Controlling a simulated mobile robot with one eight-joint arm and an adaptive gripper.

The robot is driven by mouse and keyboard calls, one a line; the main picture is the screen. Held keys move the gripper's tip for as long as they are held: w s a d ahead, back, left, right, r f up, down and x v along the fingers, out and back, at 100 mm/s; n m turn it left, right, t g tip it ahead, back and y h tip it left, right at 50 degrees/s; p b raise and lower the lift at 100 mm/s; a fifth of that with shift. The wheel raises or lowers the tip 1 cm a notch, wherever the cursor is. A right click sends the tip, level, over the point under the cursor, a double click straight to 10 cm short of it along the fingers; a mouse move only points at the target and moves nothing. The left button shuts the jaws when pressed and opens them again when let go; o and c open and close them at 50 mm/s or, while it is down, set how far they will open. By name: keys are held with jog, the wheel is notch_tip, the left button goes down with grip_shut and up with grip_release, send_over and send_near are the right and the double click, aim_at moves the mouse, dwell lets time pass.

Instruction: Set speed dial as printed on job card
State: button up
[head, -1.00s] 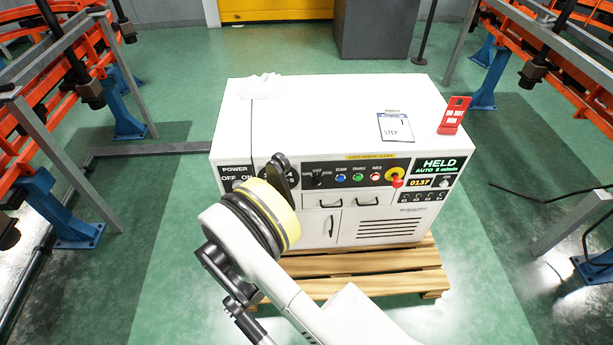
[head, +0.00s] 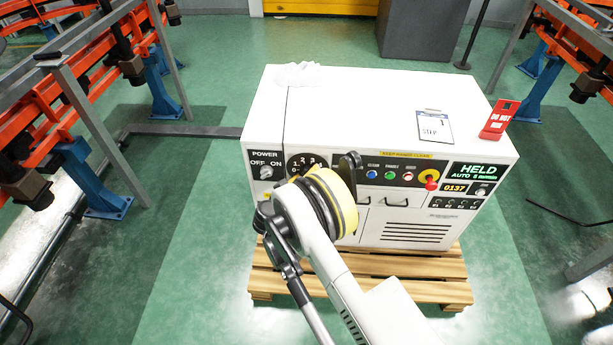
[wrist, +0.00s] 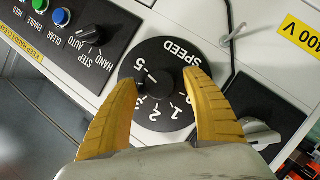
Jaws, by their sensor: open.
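The speed dial (wrist: 165,80) is a black disc with white numbers and the word SPEED, seen upside down in the wrist view. It also shows on the cabinet's front panel in the head view (head: 303,164), partly behind my arm. My gripper (wrist: 160,78) is open, its two yellow fingers over the dial face, one on each side of the numbers. I cannot tell whether they touch it, nor read its setting. The job card (head: 434,127) lies on the cabinet top; it seems to show a 1 and STEP.
The white cabinet (head: 375,95) stands on a wooden pallet (head: 420,290). Beside the dial are the POWER switch (head: 266,171) and coloured buttons (head: 390,174). A red-knobbed control (head: 431,183), a HELD display (head: 476,171) and a red sign (head: 499,120) are at right.

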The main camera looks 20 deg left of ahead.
jog(key=c, duration=1.2)
jog(key=shift+n+t+h, duration=0.3)
jog(key=shift+n, duration=0.3)
jog(key=o, duration=1.2)
jog(key=v, duration=1.2)
